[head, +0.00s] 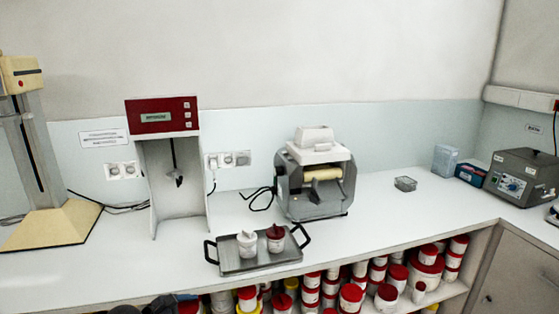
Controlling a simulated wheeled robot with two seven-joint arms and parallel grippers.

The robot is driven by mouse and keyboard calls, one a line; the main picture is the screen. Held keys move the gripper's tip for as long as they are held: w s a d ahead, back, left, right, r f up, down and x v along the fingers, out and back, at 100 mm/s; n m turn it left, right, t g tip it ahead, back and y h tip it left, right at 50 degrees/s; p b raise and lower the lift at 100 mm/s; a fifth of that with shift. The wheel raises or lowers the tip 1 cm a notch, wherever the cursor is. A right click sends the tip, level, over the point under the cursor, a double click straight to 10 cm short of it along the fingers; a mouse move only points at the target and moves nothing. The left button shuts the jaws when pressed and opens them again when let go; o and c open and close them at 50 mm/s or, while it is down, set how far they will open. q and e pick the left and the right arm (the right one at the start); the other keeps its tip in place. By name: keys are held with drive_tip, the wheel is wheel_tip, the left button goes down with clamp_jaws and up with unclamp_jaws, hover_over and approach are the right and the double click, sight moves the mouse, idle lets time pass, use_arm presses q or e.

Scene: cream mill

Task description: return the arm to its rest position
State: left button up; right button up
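Neither of my grippers can be made out in the head view, and no arm of mine shows clearly over the bench. A grey metal tray (262,266) with two black handles stands near the front edge of the white bench. A white jar (246,246) and a jar with a dark red lid (275,240) stand upright on the tray, side by side. Nothing is seen holding the tray or the jars.
A red-topped mixer (163,117) and a grey roller mill (318,192) stand behind the tray. A beige stand (50,225) is at left; a grey box device (522,180) is at right. Several red-lidded tubs (351,297) fill the shelf below. The bench right of the mill is mostly clear.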

use_arm(q)
drive_tip(key=s+d+f+m+g+y, duration=0.1)
drive_tip(key=s+d+f+m+y, duration=0.1)
drive_tip(key=s+f+m, duration=0.5)
drive_tip(key=s+d+f+m+g+y, duration=0.1)
drive_tip(key=s+d+f+m+y, duration=0.15)
drive_tip(key=s+m, duration=0.4)
drive_tip(key=s+a+f+m+g+y, duration=0.15)
drive_tip(key=s+m, duration=0.25)
drive_tip(key=s, duration=0.5)
drive_tip(key=s+a+f+m+g+y, duration=0.1)
drive_tip(key=s+f+m+y, duration=0.1)
drive_tip(key=s+m, duration=0.5)
drive_tip(key=s+d+f+n+g, duration=0.1)
drive_tip(key=s+d+f, duration=0.1)
drive_tip(key=f, duration=1.2)
drive_tip(key=s+d+f+n+g, duration=0.1)
drive_tip(key=s+d+f, duration=0.1)
drive_tip(key=f, duration=1.2)
drive_tip(key=shift+s+d+h, duration=0.35)
drive_tip(key=shift+d+h, duration=0.05)
drive_tip(key=shift+d, duration=0.25)
use_arm(e)
drive_tip(key=shift+w+d+r, duration=0.1)
drive_tip(key=shift+w, duration=0.15)
use_arm(q)
drive_tip(key=shift+n+g, duration=0.25)
use_arm(e)
drive_tip(key=shift+s, duration=0.1)
